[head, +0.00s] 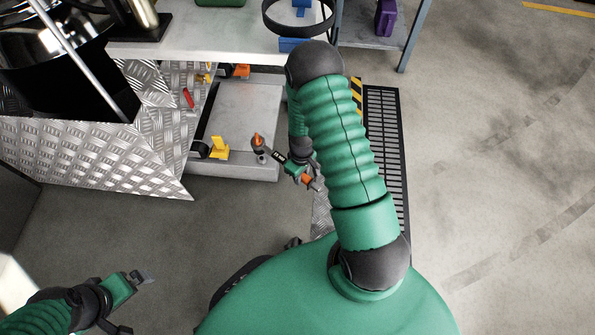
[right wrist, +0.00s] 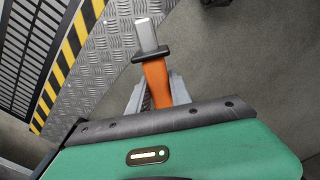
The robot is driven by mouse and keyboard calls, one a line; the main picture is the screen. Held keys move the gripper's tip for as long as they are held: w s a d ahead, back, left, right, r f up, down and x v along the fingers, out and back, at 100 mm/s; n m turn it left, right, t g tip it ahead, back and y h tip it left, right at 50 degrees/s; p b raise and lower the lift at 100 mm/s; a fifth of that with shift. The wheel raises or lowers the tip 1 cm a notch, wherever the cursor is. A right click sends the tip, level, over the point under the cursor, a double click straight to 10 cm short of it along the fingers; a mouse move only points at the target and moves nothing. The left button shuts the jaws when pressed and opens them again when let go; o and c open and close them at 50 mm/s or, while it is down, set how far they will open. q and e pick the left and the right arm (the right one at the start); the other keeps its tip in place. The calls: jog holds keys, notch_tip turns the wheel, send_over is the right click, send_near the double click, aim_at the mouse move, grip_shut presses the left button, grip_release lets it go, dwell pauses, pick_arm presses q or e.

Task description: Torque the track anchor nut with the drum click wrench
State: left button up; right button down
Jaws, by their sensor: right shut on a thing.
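My right gripper (head: 298,173) is shut on the drum click wrench (head: 279,158). Its orange handle (right wrist: 155,82) with a silver end shows between the fingers in the right wrist view. In the head view the wrench points up and left, and its grey head with an orange piece on it is at the corner of the grey platform. A small grey round part (head: 262,159) shows just below the head; I cannot tell whether it is the anchor nut or whether the wrench touches it. My left gripper (head: 146,279) is low at the left, away from the wrench; its jaw state is unclear.
The grey platform (head: 247,125) carries a yellow bracket (head: 219,148). A red piece (head: 188,97) and a checker-plate ramp (head: 110,150) are to its left. A white bench (head: 215,40) stands behind. A dark floor grate (head: 383,150) lies right of my arm. The floor at far right is clear.

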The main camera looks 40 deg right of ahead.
jog(key=shift+r, duration=0.1)
jog(key=shift+s, duration=0.1)
notch_tip(320, 180, down, 5)
jog(key=b, duration=0.2)
jog(key=shift+b, duration=0.35)
jog(key=shift+p, duration=0.3)
dwell(0.6)
jog(key=shift+p, duration=0.4)
dwell(0.5)
